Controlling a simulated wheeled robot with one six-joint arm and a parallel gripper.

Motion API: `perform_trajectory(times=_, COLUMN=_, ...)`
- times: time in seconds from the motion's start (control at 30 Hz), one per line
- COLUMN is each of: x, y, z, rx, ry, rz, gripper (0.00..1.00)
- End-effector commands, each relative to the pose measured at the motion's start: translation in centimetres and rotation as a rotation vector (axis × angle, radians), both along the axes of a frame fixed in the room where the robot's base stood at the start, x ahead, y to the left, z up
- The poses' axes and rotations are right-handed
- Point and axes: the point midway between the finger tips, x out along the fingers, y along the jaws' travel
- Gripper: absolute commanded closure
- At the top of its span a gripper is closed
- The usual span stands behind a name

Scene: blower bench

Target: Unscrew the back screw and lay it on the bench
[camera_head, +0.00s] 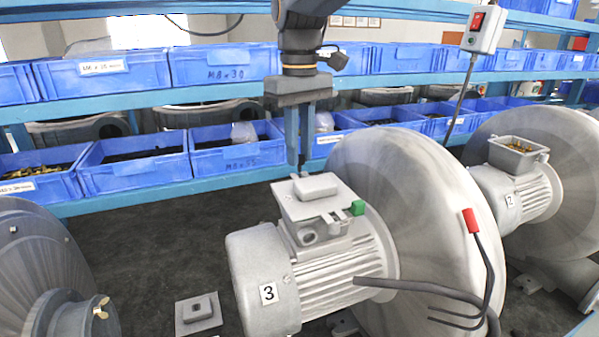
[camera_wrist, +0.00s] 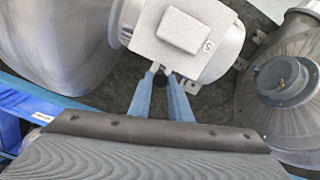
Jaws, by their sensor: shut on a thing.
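The blower motor marked 3 (camera_head: 265,272) stands in the middle of the bench with a grey terminal box (camera_head: 312,208) on top, its lid carrying a raised block (camera_head: 316,186). My gripper (camera_head: 299,170) points straight down at the back edge of this lid. In the wrist view my gripper (camera_wrist: 163,72) has its two blue fingers closed together on the back screw (camera_wrist: 161,80), beside the lid (camera_wrist: 180,32). Only a small dark round part of the screw shows between the fingers. I cannot tell whether it is still threaded in.
A large blower housing (camera_head: 415,220) rises right of the motor. A loose grey cover (camera_head: 198,313) lies on the dark bench (camera_head: 145,250), which has free room left of the motor. Blue bins (camera_head: 130,160) line the back. A red-tipped cable (camera_head: 470,222) stands in front.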

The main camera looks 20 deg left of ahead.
Motion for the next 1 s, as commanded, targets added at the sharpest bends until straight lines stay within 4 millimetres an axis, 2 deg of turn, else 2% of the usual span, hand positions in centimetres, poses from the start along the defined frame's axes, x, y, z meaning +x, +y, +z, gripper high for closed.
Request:
perform_trajectory(times=0.6, x=0.0, y=0.0, z=2.8, rx=0.001, ry=-0.001, rz=0.000, gripper=1.00)
perform_trajectory(times=1.0, x=0.0, y=0.0, z=2.9, rx=0.000, ry=0.000, rz=0.000, gripper=1.00)
